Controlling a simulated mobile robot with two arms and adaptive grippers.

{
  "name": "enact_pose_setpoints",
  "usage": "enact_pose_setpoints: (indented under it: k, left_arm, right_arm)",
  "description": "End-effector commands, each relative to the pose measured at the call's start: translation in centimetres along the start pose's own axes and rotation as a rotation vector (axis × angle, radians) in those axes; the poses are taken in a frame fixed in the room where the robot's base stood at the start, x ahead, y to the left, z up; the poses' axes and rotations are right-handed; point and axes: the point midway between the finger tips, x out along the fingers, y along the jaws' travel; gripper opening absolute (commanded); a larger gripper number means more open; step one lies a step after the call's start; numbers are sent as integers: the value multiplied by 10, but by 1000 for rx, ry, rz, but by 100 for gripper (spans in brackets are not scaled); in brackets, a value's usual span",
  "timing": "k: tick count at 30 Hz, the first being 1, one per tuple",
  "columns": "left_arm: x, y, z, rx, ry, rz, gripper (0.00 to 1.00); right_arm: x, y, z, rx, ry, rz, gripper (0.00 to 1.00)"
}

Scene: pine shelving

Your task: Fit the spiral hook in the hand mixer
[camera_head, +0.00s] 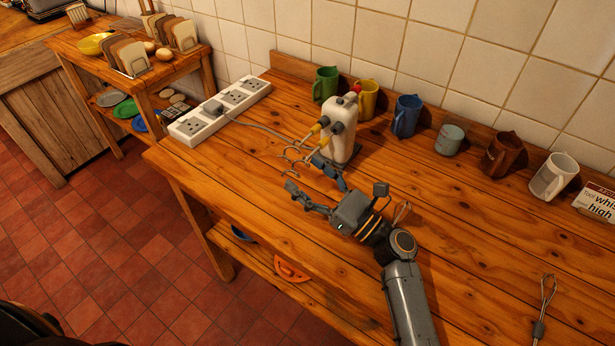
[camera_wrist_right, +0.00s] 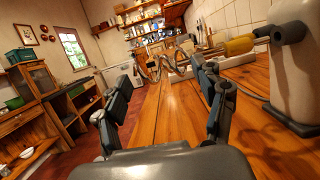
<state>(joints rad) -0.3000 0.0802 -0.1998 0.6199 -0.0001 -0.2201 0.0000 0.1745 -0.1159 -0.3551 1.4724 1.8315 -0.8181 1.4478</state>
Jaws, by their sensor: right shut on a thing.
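The white hand mixer (camera_head: 342,125) stands upright near the middle of the pine worktop. Two collared shafts stick out from its left side, one collar yellow (camera_head: 316,128); thin curled wire ends, the spiral hooks (camera_head: 290,152), reach left from them. In the wrist view the mixer (camera_wrist_right: 299,75) is at the right edge and the curled hooks (camera_wrist_right: 155,66) lie beyond the fingers. My left gripper is not in view.
A white socket strip (camera_head: 222,108) lies left of the mixer with a cable. Several mugs, one blue (camera_head: 406,116), line the wall. A wire tool (camera_head: 543,307) lies at the right, near a printed card (camera_head: 596,201).

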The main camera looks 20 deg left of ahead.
Motion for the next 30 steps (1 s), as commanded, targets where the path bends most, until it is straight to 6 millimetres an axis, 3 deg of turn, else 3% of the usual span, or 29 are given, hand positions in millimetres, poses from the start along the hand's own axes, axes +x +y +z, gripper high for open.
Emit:
enact_pose_setpoints:
  k: [30]
  left_arm:
    - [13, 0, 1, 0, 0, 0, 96]
  right_arm:
    - [1, -26, 0, -1, 0, 0, 46]
